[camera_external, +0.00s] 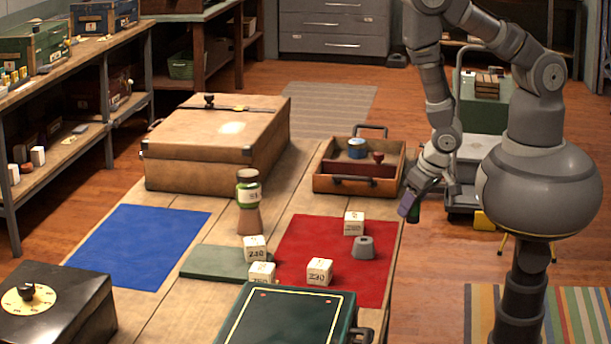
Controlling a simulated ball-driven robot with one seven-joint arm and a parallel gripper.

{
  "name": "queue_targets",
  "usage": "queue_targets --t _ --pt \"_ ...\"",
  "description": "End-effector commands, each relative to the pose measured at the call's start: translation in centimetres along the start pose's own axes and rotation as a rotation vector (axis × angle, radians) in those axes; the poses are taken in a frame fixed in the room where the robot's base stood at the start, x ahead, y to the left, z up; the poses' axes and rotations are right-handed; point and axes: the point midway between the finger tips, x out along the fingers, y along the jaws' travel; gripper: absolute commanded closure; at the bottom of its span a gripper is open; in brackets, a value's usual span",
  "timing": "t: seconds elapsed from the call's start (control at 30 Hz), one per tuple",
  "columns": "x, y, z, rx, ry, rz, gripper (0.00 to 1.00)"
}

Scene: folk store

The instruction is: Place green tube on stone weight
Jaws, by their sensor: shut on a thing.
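My gripper (411,208) hangs at the right edge of the table, pointing down, right of the red mat. It is shut on a small dark green thing (415,214), which looks like the green tube; the fingers hide most of it. A grey stone weight (363,248), a small tapered block with a dark spot on top, stands on the red mat (335,232). It is left of and below my gripper in the picture, and apart from it.
White numbered cubes (319,271) stand around the weight. An open wooden case (396,181) lies behind, near my arm. A large tan suitcase (200,165), a blue mat (140,245) and a green case (290,320) fill other areas.

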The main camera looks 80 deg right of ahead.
Motion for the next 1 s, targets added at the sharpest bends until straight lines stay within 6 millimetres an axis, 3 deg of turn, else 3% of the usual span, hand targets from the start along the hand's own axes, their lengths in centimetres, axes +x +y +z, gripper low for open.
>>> queue_targets --t 0.03,0.27,0.33,0.5,0.73,0.9,1.0 --pt "1.5 -0.8 -0.2 0.004 0.005 -0.009 0.78" --pt "2.5 -2.4 -2.0 0.003 0.002 -0.009 0.78" --pt "2.6 -3.7 -4.0 0.001 0.0 -0.004 0.78" --pt "3.9 -5.8 -6.5 -0.001 -0.001 -0.003 0.78" --pt "4.7 -7.0 -7.9 0.0 -0.002 -0.002 0.78" --pt "7.7 -6.9 -6.5 -0.001 -0.004 0.001 0.78" --pt "8.1 -7.0 -6.3 -0.001 -0.003 0.0 0.78"
